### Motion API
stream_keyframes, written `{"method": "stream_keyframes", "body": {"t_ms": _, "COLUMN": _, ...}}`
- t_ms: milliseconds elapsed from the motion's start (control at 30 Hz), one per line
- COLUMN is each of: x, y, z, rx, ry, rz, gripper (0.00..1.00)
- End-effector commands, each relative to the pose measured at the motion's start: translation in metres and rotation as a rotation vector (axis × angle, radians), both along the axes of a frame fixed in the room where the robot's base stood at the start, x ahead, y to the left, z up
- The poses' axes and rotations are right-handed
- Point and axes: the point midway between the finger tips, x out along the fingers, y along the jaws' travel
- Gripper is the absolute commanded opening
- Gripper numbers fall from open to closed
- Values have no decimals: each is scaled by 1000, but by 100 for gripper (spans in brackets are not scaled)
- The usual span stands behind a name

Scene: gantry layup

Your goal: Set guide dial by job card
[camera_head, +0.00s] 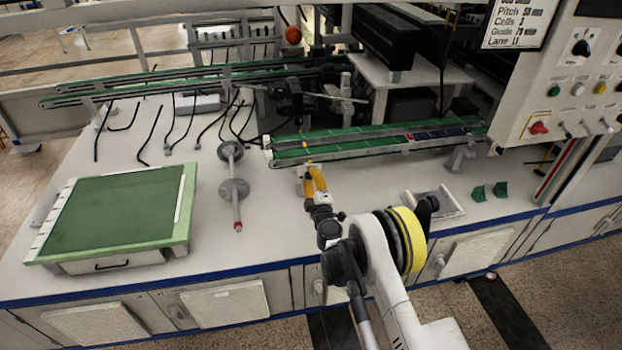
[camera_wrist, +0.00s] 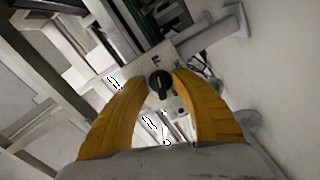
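The guide dial (camera_wrist: 160,85) is a black knob with a pointer on a pale plate, seen in the wrist view between the tips of my yellow fingers. My gripper (camera_wrist: 160,78) is open, with one finger on each side of the knob; whether either finger touches it I cannot tell. In the head view my gripper (camera_head: 308,166) is at the front of the green conveyor (camera_head: 370,142), and it hides the knob there. The job card (camera_head: 514,22) hangs at the top right with lines for Pitch, Cells, Guide and Lane; its values are too small to read surely.
A control panel (camera_head: 575,85) with another black knob (camera_head: 581,48) and coloured buttons is at the right. A green-topped tray (camera_head: 120,215) is at the left.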

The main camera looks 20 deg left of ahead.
Motion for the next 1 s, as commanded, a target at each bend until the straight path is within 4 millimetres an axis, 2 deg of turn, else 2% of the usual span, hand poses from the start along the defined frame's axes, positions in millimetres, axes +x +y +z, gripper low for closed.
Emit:
{"method": "stream_keyframes", "body": {"t_ms": 133, "x": -11, "y": -7, "z": 0, "rx": 0, "ry": 0, "rz": 0, "gripper": 32}}
{"method": "stream_keyframes", "body": {"t_ms": 400, "x": -51, "y": -31, "z": 0, "rx": 0, "ry": 0, "rz": 0, "gripper": 32}}
{"method": "stream_keyframes", "body": {"t_ms": 500, "x": -59, "y": -36, "z": 0, "rx": 0, "ry": 0, "rz": 0, "gripper": 32}}
{"method": "stream_keyframes", "body": {"t_ms": 1000, "x": -63, "y": -39, "z": 0, "rx": 0, "ry": 0, "rz": 0, "gripper": 32}}
